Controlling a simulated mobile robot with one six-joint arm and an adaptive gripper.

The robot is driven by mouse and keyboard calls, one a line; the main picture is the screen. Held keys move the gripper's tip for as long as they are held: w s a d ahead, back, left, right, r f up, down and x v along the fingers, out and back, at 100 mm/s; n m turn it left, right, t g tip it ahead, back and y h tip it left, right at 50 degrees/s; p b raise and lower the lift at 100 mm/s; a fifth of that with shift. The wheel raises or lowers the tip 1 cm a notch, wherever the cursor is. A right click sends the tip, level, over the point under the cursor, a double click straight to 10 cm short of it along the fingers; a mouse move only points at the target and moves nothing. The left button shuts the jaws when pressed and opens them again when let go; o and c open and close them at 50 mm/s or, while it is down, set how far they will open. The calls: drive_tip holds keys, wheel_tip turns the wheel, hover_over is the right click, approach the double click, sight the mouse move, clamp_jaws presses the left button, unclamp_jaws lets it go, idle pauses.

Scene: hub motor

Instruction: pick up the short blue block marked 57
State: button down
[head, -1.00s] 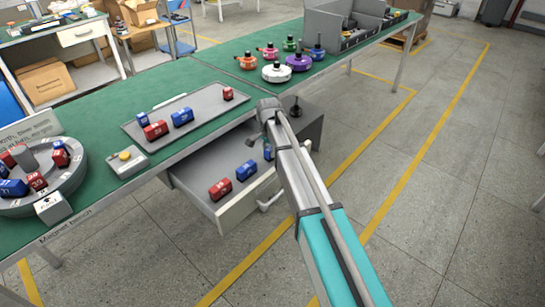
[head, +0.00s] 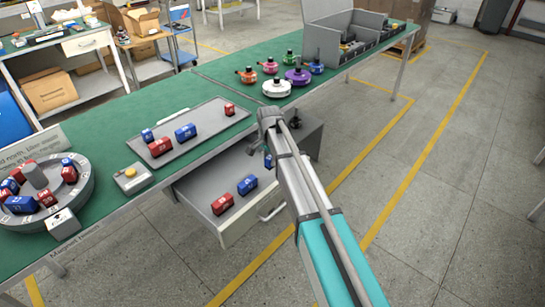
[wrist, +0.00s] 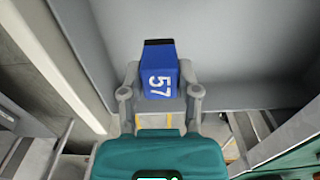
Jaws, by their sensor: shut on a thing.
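The short blue block marked 57 (wrist: 158,74) is in the wrist view, its white number facing the camera and its top dark. My gripper (wrist: 160,90) is shut on it, one grey finger on each side. In the head view my arm hides the gripper. A bit of blue (head: 268,160) shows beside the arm above the open drawer (head: 232,222), probably this block. I cannot tell how far it is from the drawer floor.
The drawer also holds a red block (head: 222,204) and a blue block (head: 247,185). Above it, the green bench bears a grey tray (head: 205,135) with several blocks, a round turntable (head: 85,190) and a yellow-button box (head: 131,177).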

sight(270, 157)
drive_tip(key=s+r+p, duration=0.2)
drive_tip(key=r, duration=0.1)
drive_tip(key=s+r+p, duration=0.1)
drive_tip(key=s, duration=0.1)
drive_tip(key=shift+d+r+p, duration=0.3)
drive_tip(key=shift+p, duration=0.05)
drive_tip(key=s+r+p, duration=0.1)
drive_tip(key=s, duration=0.1)
drive_tip(key=s+r+p, duration=0.1)
drive_tip(key=s, duration=0.2)
drive_tip(key=s+d+r+p, duration=0.1)
drive_tip(key=s, duration=0.2)
